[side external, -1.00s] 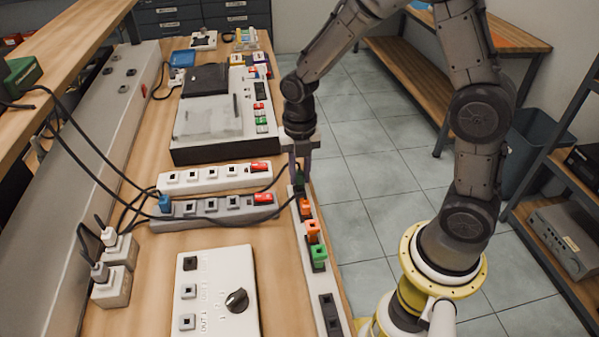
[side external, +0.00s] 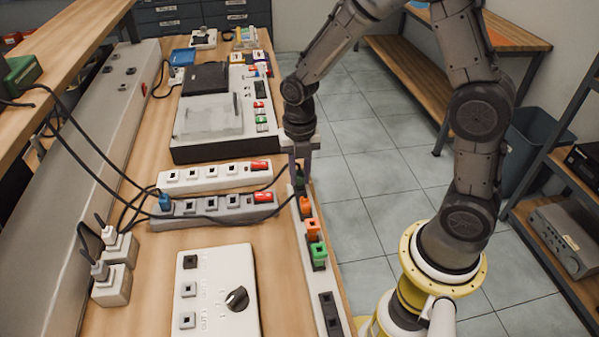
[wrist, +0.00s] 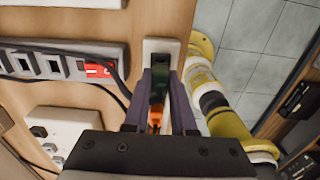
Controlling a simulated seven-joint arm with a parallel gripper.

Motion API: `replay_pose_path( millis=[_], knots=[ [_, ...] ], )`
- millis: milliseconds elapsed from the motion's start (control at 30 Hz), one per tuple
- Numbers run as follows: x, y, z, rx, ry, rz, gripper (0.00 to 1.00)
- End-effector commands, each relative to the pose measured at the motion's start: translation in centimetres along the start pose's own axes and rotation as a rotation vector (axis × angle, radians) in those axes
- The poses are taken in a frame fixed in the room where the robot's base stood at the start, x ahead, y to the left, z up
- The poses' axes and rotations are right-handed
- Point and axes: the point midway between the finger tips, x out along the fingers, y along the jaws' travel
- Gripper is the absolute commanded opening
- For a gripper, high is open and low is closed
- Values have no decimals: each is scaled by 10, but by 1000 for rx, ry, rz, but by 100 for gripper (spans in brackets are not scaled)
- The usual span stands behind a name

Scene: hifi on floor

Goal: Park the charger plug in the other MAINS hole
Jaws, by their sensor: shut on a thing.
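My gripper (side external: 301,163) is at the far end of a long white strip (side external: 316,282) on the bench's right edge. It is shut on a dark green plug (wrist: 158,86), which sits between the fingers at the strip. I cannot tell how deep the plug sits. Two orange plugs (side external: 306,206) (side external: 314,230) and a brighter green plug (side external: 319,256) stand nearer along the strip. Dark openings (side external: 330,310) show at its near end, and another dark opening (wrist: 160,46) shows beyond my fingers in the wrist view. No MAINS label is readable.
A white socket strip (side external: 215,178) and a grey one (side external: 215,211) with a blue plug (side external: 165,201) and dark cables lie left of my gripper. A white panel with a black knob (side external: 237,298) lies nearer. Open floor (side external: 375,180) drops away right.

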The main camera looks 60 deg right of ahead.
Motion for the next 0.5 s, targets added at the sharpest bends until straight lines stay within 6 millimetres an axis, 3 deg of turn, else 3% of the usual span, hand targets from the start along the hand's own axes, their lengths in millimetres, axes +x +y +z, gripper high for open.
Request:
replay_pose_path(
  millis=[500],
  knots=[
    [6,0,0,0,-1,1,0]
  ],
)
